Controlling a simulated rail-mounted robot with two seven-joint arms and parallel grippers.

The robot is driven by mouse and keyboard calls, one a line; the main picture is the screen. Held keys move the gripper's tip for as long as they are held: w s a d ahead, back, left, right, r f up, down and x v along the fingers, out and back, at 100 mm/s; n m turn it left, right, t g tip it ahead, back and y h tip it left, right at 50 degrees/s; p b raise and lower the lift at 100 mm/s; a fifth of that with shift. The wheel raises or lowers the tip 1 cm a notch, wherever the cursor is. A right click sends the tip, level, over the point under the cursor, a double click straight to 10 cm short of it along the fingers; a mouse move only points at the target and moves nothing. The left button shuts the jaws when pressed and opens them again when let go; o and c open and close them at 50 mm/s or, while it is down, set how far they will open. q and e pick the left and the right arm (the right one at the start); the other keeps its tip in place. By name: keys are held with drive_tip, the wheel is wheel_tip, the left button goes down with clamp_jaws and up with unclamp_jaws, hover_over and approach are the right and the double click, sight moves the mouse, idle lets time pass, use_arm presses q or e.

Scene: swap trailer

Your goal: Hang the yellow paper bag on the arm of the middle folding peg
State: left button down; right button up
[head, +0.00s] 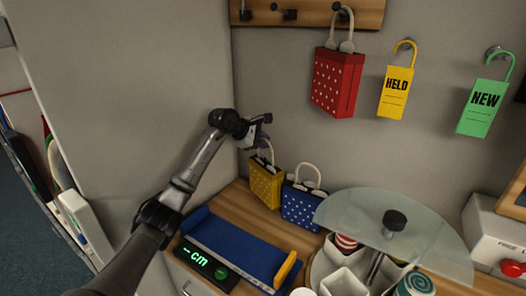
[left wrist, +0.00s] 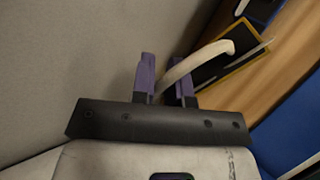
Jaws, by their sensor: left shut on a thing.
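The yellow paper bag (head: 266,187) with white dots stands upright on the wooden counter against the back wall. Its open top also shows in the left wrist view (left wrist: 232,62). My left gripper (head: 262,143) is above the bag and shut on its white handle (left wrist: 205,55), which passes between the purple fingers (left wrist: 165,78). The middle folding peg (head: 287,13) is on the wooden peg board (head: 315,14) at the top, with nothing hanging on it. My right gripper is not in view.
A red dotted bag (head: 337,82) hangs from the right peg (head: 343,14). A blue dotted bag (head: 301,203) stands beside the yellow one. A glass disc (head: 350,215), a blue measuring tray (head: 240,245) and HELD (head: 396,92) and NEW (head: 484,105) tags are nearby. A grey panel (head: 130,90) bounds the left.

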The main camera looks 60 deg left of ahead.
sight(263, 160)
use_arm(q)
wheel_tip(263, 160, down, 3)
drive_tip(key=shift+f, duration=0.3)
drive_tip(key=c, duration=1.6)
unclamp_jaws()
drive_tip(key=shift+f, duration=0.2)
drive_tip(key=o, duration=0.5)
drive_tip(key=shift+r, duration=0.15)
